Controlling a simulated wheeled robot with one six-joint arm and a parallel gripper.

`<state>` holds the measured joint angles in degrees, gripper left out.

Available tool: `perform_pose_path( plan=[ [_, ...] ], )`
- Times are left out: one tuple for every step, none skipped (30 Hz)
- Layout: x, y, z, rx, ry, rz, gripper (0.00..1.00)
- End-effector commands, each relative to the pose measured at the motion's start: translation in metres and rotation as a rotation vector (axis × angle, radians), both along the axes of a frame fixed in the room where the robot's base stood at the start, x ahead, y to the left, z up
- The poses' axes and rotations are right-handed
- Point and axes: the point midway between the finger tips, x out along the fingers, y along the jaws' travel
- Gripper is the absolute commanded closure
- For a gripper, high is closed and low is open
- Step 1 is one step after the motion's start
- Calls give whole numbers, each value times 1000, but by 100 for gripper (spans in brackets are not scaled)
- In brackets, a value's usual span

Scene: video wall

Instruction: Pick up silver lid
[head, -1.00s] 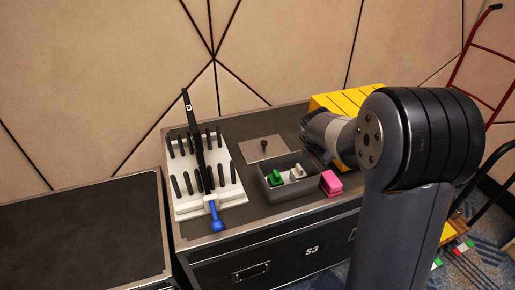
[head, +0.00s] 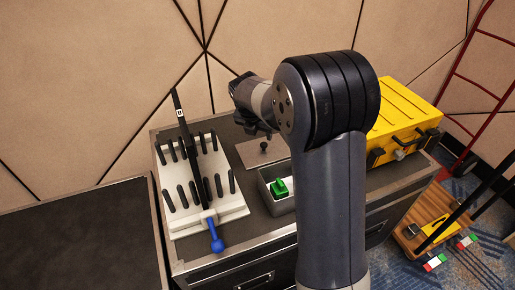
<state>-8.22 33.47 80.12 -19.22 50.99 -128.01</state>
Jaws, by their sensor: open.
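The silver lid (head: 250,154) is a flat, thin plate with a small black knob (head: 264,146) at its middle. It lies on the dark top of the case, behind a grey open box. My gripper (head: 255,128) is open, just above the back of the lid and close to the knob. Its fingers are small and dark here, so I cannot tell how far they are from the knob. My arm hides the right end of the lid.
The grey box (head: 280,208) holds a green block (head: 279,187); my arm covers its right part. A white rack (head: 222,200) with black pegs, a black stick and a blue-handled tool (head: 216,240) stands left. A yellow case (head: 405,110) stands right.

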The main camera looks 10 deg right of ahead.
Motion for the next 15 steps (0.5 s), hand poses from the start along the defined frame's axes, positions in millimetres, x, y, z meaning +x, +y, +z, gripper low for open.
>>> perform_pose_path(
  plan=[
    [2,-2,-11,0,3,-1,52],
    [4,-3,-15,0,3,-1,52],
    [7,-5,-21,-1,3,-2,52],
    [8,-6,-26,-1,3,-2,52],
    [10,-7,-29,-1,2,-2,52],
    [11,-8,-33,0,0,-2,52],
    [12,-9,-35,0,0,-2,52],
    [13,-9,-37,0,0,-2,52],
    [15,-10,-41,0,0,-2,52],
    [16,-11,-44,0,0,-2,52],
    [18,-12,-47,0,0,-2,52],
    [21,-13,-53,0,1,-2,52],
    [23,-14,-58,0,2,-3,52],
    [25,-16,-61,0,1,-3,52],
    [28,-17,-67,0,1,-2,52]
  ],
)
